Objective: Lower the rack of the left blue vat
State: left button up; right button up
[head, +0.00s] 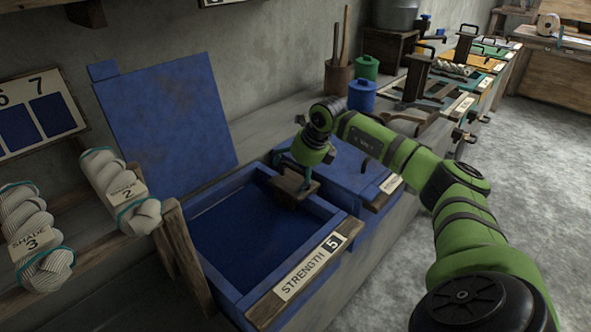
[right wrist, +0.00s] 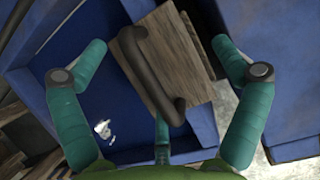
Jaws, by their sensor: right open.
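The left blue vat (head: 218,290) stands open with its blue lid (head: 165,120) raised at the back. Dark blue liquid (head: 245,235) shows inside, and its front label reads "STRENGTH 5". A wooden rack part (head: 292,187) sits over the vat's right side; in the right wrist view it is a wooden block (right wrist: 185,60) with a dark curved handle (right wrist: 145,75). My right gripper (head: 297,172) is just above it; in the right wrist view its teal fingers (right wrist: 163,75) are spread either side of the block and handle. Whatever hangs below the block is hidden. My left gripper is not in view.
A second blue vat (head: 350,170) with its lid down adjoins on the right. Striped yarn skeins (head: 120,190) hang on a wooden rail at the left. Blue (head: 362,95) and green (head: 367,67) canisters stand behind my right arm. More dye vats run toward the back right.

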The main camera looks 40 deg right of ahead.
jog(key=shift+a+r, duration=0.15)
jog(key=shift+a, duration=0.05)
jog(key=shift+r, duration=0.25)
notch_tip(320, 180, up, 7)
jog(key=p, duration=0.5)
jog(key=shift+a+f+p, duration=0.1)
jog(key=shift+f+p, duration=0.1)
jog(key=shift+p, duration=0.2)
jog(key=shift+w, duration=0.1)
